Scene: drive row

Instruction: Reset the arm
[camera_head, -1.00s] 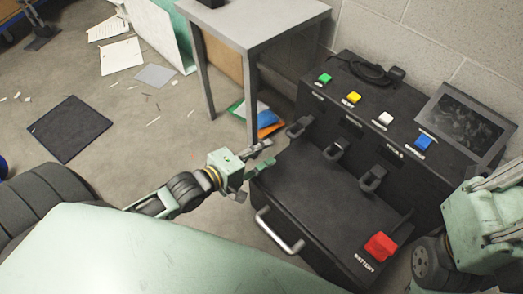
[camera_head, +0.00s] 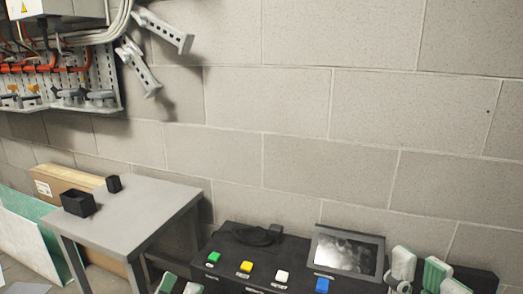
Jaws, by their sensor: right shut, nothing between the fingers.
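The tips of my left gripper (camera_head: 180,286) show at the bottom edge, left of the black console. Its two fingers stand apart with nothing seen between them; the rest of it is below the picture. My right gripper (camera_head: 421,268) is at the lower right, beside the console's screen. Its pale green parts point upward, it is shut and holds nothing. Its lower part and arm are cut off by the bottom edge.
The black console (camera_head: 228,241) has green (camera_head: 214,257), yellow (camera_head: 246,267), white (camera_head: 282,276) and blue (camera_head: 322,285) buttons and a tilted screen (camera_head: 346,254). A grey table (camera_head: 140,205) bears small black boxes. A cable-filled panel (camera_head: 75,75) hangs upper left.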

